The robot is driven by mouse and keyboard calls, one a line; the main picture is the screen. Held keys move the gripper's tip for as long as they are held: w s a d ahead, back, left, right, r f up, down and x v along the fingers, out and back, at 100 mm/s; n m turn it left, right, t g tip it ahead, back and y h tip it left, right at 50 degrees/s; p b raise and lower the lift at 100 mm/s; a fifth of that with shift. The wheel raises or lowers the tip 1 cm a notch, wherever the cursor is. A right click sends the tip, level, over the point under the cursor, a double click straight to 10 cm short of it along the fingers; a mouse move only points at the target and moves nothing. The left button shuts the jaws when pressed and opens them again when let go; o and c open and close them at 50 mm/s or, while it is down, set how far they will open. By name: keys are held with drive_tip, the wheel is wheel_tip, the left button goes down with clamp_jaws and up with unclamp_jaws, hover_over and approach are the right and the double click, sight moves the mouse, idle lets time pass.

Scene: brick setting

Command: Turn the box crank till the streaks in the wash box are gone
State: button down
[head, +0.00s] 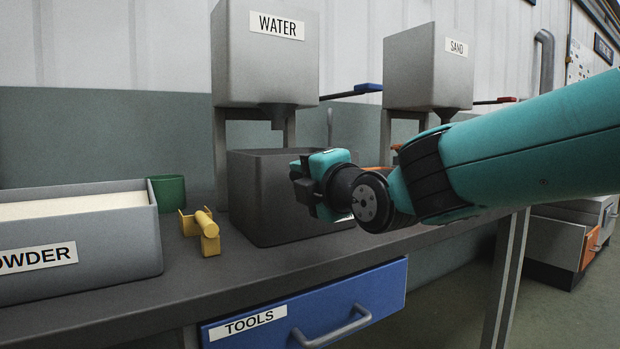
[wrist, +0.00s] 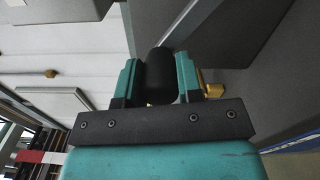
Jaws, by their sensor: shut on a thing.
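The dark grey wash box (head: 262,200) stands on the bench under the WATER hopper (head: 265,60). Its inside is hidden in the head view, so I cannot see any streaks. My gripper (head: 308,180) is at the box's right side, in front of its wall. In the wrist view, my gripper (wrist: 159,68) has its two teal fingers closed on a black cylindrical knob (wrist: 160,76), which I take as the crank's handle. A bit of yellow metal (wrist: 212,86) shows beside the right finger. The rest of the crank is hidden behind the gripper and arm.
A yellow tool (head: 207,230) and a green cup (head: 166,190) stand left of the wash box, beside the POWDER bin (head: 120,240). The SAND hopper (head: 428,70) is at the right, behind my arm. A blue TOOLS drawer (head: 290,305) is shut below.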

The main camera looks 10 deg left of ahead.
drive_tip(key=shift+w, duration=0.1)
drive_tip(key=c, duration=0.8)
unclamp_jaws()
drive_tip(key=p+v, duration=0.1)
drive_tip(key=v, duration=1.6)
drive_tip(key=shift+d+f, duration=0.1)
drive_tip(key=shift+d, duration=0.15)
